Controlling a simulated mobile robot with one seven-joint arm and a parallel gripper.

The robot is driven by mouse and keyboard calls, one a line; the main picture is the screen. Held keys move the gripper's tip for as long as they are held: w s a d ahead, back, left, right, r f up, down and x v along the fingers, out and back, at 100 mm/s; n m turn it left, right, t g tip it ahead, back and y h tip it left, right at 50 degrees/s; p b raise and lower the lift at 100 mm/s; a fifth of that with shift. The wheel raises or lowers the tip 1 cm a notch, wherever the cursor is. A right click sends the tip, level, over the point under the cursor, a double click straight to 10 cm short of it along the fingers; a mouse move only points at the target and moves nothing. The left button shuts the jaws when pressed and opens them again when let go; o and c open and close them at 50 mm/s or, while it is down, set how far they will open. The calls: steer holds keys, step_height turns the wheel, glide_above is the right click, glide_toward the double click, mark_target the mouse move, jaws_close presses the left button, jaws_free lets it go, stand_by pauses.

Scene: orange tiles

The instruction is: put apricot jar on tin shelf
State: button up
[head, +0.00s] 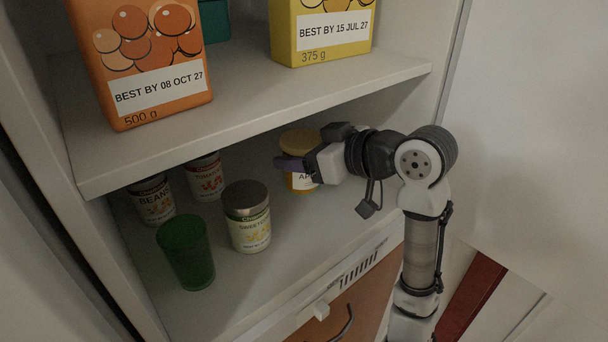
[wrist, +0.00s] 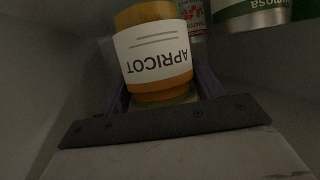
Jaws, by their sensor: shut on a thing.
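The apricot jar (wrist: 158,60) is orange with a white label reading APRICOT, and fills the middle of the wrist view. In the head view the jar (head: 300,141) shows its yellow-orange lid and part of its label over the lower shelf. My gripper (head: 290,165) reaches in from the right and is shut on the jar, with its purple fingers (wrist: 205,82) on either side. The tin shelf looks to be the lower shelf (head: 290,245), where several tins stand. I cannot tell whether the jar's base touches this shelf.
The upper shelf (head: 250,92) overhangs, bearing an orange box (head: 145,60) and a yellow box (head: 320,35). The lower shelf's front right is clear.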

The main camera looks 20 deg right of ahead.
mark_target(304, 184)
steer(key=f, duration=0.2)
steer(key=f+p, duration=0.1)
steer(key=f, duration=0.2)
steer(key=shift+s+d+f, duration=0.15)
steer(key=shift+s, duration=0.05)
steer(key=shift+w+f+p, duration=0.15)
steer(key=shift+f+p, duration=0.15)
steer(key=shift+f, duration=0.3)
steer(key=shift+f+b, duration=0.3)
steer(key=shift+b, duration=0.05)
steer(key=o, duration=1.4)
steer(key=shift+r, duration=0.1)
steer(key=shift+c, duration=0.2)
